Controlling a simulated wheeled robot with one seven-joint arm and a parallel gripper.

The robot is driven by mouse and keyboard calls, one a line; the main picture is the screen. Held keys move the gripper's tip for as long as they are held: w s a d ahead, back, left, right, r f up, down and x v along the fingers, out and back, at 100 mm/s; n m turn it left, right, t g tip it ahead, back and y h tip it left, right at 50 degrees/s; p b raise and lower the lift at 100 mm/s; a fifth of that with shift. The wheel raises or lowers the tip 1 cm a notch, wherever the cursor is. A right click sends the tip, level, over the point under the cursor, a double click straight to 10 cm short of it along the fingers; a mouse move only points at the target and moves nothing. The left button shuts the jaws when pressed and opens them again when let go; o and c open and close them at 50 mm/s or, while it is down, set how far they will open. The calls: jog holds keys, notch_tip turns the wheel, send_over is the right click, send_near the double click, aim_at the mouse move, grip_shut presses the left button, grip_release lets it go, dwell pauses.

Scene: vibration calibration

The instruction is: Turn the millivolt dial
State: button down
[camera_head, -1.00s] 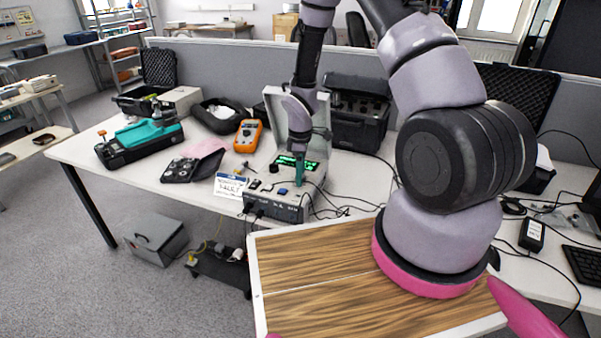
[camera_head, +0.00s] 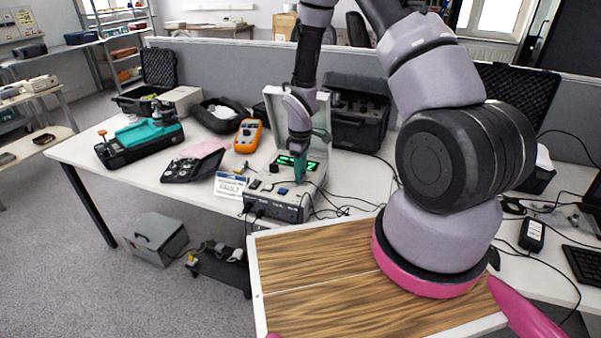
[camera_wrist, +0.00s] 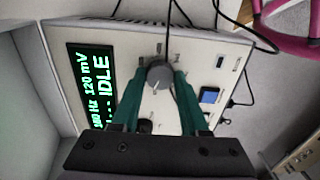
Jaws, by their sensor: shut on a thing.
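The calibrator box (camera_head: 276,206) stands on the white table with its lid (camera_head: 272,112) raised. Its green display (camera_wrist: 92,85) reads 120 mV and IDLE in the wrist view, with part of the Hz figure partly cut off. A grey dial (camera_wrist: 159,76) with a pale pointer mark sits on the panel beside the display. My gripper (camera_wrist: 159,82) has its two teal fingers on either side of this dial and is shut on it. In the head view my gripper (camera_head: 300,170) reaches down onto the panel, and the dial is hidden there.
An orange multimeter (camera_head: 248,136) and a white card (camera_head: 230,186) lie left of the box. A black case (camera_head: 358,125) stands behind. Cables (camera_head: 335,208) run in front and right.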

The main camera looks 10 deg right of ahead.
jog(key=m, duration=0.4)
jog(key=shift+m, duration=1.9)
jog(key=shift+c, duration=2.1)
grip_release()
notch_tip(320, 180, up, 11)
